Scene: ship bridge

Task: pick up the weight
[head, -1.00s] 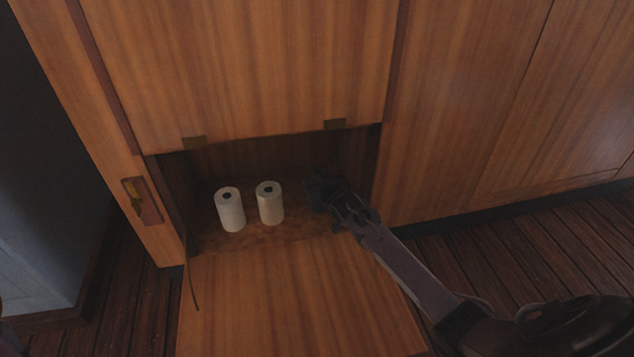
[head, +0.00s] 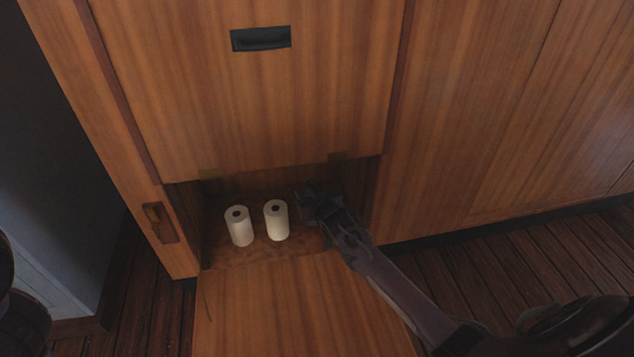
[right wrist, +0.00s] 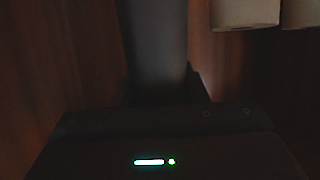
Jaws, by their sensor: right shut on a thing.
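My right gripper (head: 316,203) reaches into the open lower compartment of the wooden cabinet, just right of two white rolls. It is shut on a dark thing, which I take to be the weight. In the head view the weight cannot be told apart from the dark fingers. In the right wrist view a dark grey, straight-sided shape (right wrist: 155,45) stands in front of the gripper body; it appears to be the weight, but the picture is very dim. My left gripper is not in view.
The white rolls (head: 239,227) and (head: 277,221) stand upright close to the gripper's left. The compartment's lowered flap (head: 290,305) lies in front, below my right arm. The upper cabinet panel (head: 250,100) hangs above the opening. Wooden floor is clear at the right.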

